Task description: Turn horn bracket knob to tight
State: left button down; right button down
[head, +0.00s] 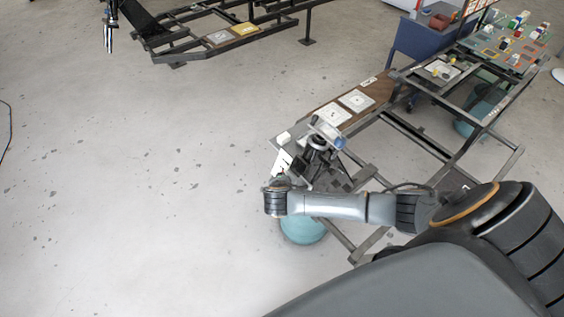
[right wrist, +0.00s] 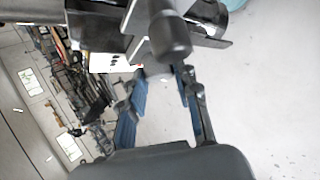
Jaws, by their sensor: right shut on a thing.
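My right gripper (right wrist: 160,75) has blue-padded fingers on either side of a dark part below a black round-ended knob (right wrist: 171,42). I take this to be the horn bracket knob. The exact contact is partly hidden, and I cannot read its tightness. Light metal bracket parts (right wrist: 138,18) are around the knob. In the head view my right gripper (head: 322,138) is at the near-left end of the frame, where the knob is too small to make out.
A dark metal chassis frame (head: 432,148) runs to the upper right, with a brown board (head: 380,88) carrying white plates. A teal round thing (head: 303,231) is under my right forearm. Another frame (head: 185,45) stands at the upper left.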

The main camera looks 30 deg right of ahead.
jog(key=shift+s+a+f+m+t+h+b, duration=0.15)
jog(key=shift+m+t+h+b, duration=1.25)
jog(key=shift+b, duration=1.95)
jog(key=shift+w+d+f+m+t+h+b, duration=0.15)
jog(key=shift+m+t+h+b, duration=0.5)
jog(key=shift+m+b, duration=2.1)
jog(key=shift+s+a+f+m+t+h+b, duration=0.2)
jog(key=shift+m+t+h+b, duration=0.75)
jog(key=shift+b, duration=3.05)
jog(key=shift+g+h, duration=0.3)
jog(key=shift+h, duration=0.1)
jog(key=shift+w, duration=0.1)
jog(key=c, duration=1)
grip_release()
